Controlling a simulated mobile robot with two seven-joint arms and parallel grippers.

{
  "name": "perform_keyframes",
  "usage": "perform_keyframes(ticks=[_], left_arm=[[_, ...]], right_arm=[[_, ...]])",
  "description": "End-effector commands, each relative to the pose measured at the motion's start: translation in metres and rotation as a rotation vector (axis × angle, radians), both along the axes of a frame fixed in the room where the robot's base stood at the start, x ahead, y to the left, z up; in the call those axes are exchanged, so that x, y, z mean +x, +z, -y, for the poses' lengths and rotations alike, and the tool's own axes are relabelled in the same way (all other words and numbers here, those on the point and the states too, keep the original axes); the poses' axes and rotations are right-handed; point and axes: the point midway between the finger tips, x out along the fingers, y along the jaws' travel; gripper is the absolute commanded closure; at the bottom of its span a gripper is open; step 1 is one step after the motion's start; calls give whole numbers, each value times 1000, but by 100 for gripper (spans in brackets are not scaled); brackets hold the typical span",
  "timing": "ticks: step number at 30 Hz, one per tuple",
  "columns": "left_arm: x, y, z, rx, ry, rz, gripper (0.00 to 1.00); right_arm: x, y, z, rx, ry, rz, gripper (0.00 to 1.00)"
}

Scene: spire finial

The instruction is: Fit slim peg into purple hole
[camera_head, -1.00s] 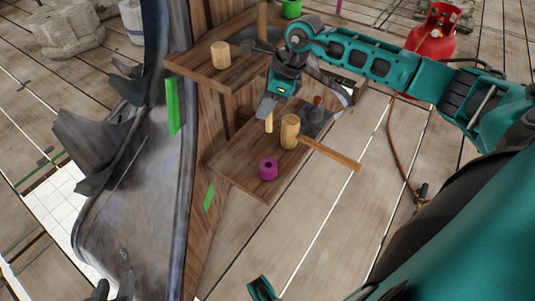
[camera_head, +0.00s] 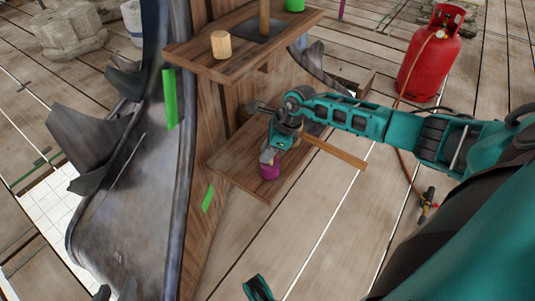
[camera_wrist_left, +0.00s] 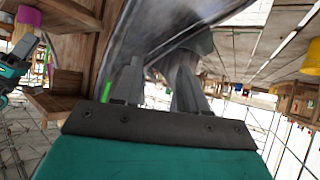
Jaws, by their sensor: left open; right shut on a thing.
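The purple block (camera_head: 270,172) sits near the front corner of the lower wooden shelf (camera_head: 232,170). My right gripper (camera_head: 268,156) points down directly above it, shut on the slim peg. My left gripper (camera_head: 115,292) shows only as dark fingertips at the bottom edge, far from the block. In the left wrist view its two grey fingers (camera_wrist_left: 157,90) stand apart with nothing between them.
A wooden bar (camera_head: 335,153) juts out right of my right gripper. A red gas cylinder (camera_head: 430,55) stands behind my right arm.

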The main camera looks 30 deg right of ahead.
Motion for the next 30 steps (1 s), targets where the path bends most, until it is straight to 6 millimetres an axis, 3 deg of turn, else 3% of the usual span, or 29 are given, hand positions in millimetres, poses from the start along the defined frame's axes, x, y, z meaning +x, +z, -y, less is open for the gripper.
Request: perform_keyframes(ticks=[1, 7, 12, 13, 20, 30], left_arm=[[1, -1, 2, -5, 0, 3, 57], [4, 8, 5, -14, -2, 19, 57], [4, 4, 5, -13, -2, 19, 57], [4, 5, 5, -13, -2, 18, 57], [4, 5, 4, -11, -2, 17, 57], [4, 7, 2, -5, -1, 13, 57]], right_arm=[[0, -7, 0, 1, -1, -1, 100], [0, -6, 0, 0, 1, 2, 100], [0, -11, 0, 0, 1, 2, 100], [0, -10, 0, 0, 1, 2, 76], [0, -9, 0, 1, 1, 1, 54], [0, -4, 0, 1, 0, 1, 53]])
